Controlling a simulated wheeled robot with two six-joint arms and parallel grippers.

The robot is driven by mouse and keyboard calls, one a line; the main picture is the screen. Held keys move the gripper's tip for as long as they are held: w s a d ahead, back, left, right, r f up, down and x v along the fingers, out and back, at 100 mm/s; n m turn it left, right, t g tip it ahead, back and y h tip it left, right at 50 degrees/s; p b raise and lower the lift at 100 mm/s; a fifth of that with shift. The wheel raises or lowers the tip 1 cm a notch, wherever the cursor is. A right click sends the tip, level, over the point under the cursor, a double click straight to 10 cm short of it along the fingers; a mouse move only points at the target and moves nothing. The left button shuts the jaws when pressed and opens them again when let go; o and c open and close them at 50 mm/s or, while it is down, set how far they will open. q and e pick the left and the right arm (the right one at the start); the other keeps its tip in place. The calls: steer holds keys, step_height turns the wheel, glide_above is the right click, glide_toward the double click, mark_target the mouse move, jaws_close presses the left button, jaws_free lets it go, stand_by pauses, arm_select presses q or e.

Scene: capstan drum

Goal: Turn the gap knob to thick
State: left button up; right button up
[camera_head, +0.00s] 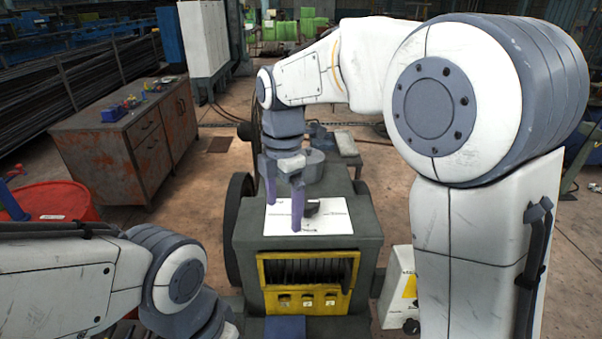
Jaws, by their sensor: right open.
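The gap knob (312,208) is a small dark knob on a white panel plate (338,222) on top of the grey machine. Printing on the plate is too small to read. My right gripper (284,212) points down over the plate, with its two purple-grey fingers apart and nothing seen between them. Its nearer finger is just left of the knob and hides part of the plate; I cannot tell whether it touches the knob.
The grey machine (250,240) has a yellow-framed front opening (262,290) and a dark wheel (236,210) at its left. A rusty cabinet (100,145) with small items and a red drum (50,203) stand at left. A white box (398,285) stands right of the machine.

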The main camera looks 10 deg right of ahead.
mark_target(307, 202)
steer(key=w+d+r+n+p, duration=0.3)
steer(key=w+d+r+n, duration=0.25)
steer(key=w+d, duration=0.2)
arm_select(q)
step_height(307, 202, up, 6)
steer(key=p, duration=0.2)
steer(key=shift+r, duration=0.15)
arm_select(e)
steer(key=shift+n, duration=0.35)
steer(key=f, duration=1)
steer(key=shift+a+f, duration=0.25)
steer(key=shift+a, duration=0.15)
steer(key=c, duration=1.4)
steer(key=shift+o, duration=0.2)
